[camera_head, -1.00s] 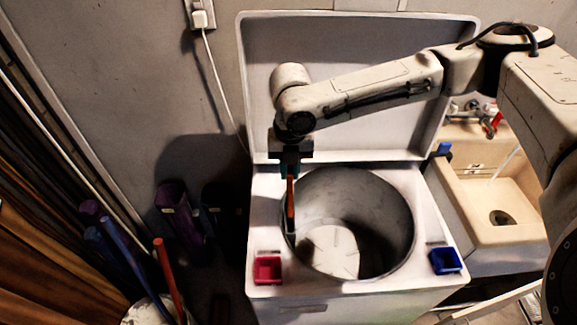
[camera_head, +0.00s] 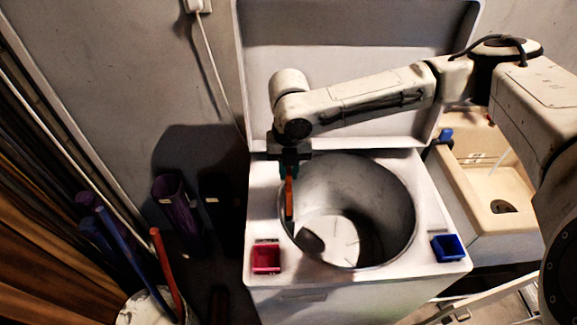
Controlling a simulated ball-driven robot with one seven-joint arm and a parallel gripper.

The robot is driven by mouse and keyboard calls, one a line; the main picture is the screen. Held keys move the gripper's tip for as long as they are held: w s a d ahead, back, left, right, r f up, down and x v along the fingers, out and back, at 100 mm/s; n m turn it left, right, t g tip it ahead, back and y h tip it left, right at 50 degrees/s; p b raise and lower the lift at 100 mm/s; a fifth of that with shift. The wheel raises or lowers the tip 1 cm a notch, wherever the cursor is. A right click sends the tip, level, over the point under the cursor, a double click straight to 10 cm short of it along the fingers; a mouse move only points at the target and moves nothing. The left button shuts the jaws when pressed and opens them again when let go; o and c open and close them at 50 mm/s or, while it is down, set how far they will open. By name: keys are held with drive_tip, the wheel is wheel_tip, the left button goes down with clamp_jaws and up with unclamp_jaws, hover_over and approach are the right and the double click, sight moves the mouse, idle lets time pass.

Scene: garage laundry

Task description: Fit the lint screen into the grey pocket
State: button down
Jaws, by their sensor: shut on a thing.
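A thin upright orange piece, which I take as the lint screen (camera_head: 289,197), hangs from my gripper (camera_head: 288,172). My gripper points down and is shut on its top end. The screen is at the left rim of the open metal drum (camera_head: 388,200) of the white top-loading machine (camera_head: 330,283). Its lower end overlaps the drum's left inner wall in the view. I cannot tell whether it touches the wall. I cannot make out the grey pocket; it may be hidden behind the screen or blend with the drum wall.
A red tray (camera_head: 265,258) and a blue tray (camera_head: 447,248) sit on the machine's front corners. The raised lid (camera_head: 350,45) stands behind my arm. A beige sink (camera_head: 490,180) is at the right. Purple bins (camera_head: 178,210) and a bucket of upright rods (camera_head: 148,305) stand at the left.

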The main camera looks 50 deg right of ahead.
drive_tip(key=shift+f+b, duration=0.65)
drive_tip(key=shift+f, duration=0.7)
drive_tip(key=c, duration=1)
unclamp_jaws()
wheel_tip(320, 180, up, 11)
drive_tip(key=shift+f+b, duration=0.1)
drive_tip(key=shift+b, duration=0.35)
drive_tip(key=shift+s+f, duration=0.1)
